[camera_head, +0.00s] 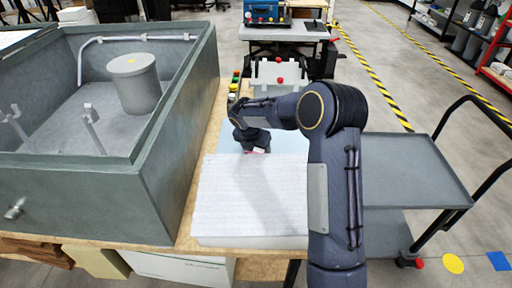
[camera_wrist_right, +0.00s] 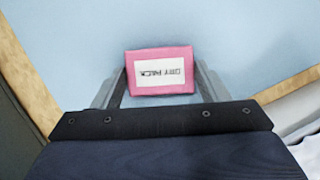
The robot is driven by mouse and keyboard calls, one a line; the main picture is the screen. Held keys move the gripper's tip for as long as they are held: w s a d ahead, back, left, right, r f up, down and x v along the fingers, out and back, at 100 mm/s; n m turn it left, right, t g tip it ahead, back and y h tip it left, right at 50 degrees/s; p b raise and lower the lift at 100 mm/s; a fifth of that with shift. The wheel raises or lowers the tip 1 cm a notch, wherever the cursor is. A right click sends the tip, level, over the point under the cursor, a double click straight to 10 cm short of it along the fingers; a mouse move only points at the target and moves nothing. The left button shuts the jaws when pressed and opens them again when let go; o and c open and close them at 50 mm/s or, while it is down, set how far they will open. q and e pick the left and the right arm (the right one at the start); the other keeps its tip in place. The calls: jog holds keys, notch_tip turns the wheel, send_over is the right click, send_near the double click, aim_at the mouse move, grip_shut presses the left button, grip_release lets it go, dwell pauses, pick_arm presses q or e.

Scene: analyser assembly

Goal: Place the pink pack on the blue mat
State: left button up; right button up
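The pink pack (camera_wrist_right: 160,54), with a white label, sits between the fingertips of my right gripper (camera_wrist_right: 160,80) in the right wrist view. The fingers lie close against its two sides, and the gripper appears shut on it. In the head view my right gripper (camera_head: 252,143) points down over the blue mat (camera_head: 288,139), and only a small reddish bit of the pack (camera_head: 258,150) shows under it. The blue mat also fills the background in the right wrist view (camera_wrist_right: 230,30). I cannot tell whether the pack touches the mat. My left gripper is not in view.
A large grey-green open housing (camera_head: 150,160) with a cylinder stands on the left of the table. A white ribbed slab (camera_head: 245,195) lies nearer than the mat. A grey fixture with red knobs (camera_head: 280,75) stands behind. A grey cart (camera_head: 410,170) is at right.

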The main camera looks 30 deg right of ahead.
jog(key=o, duration=0.4)
jog(key=shift+o, duration=0.2)
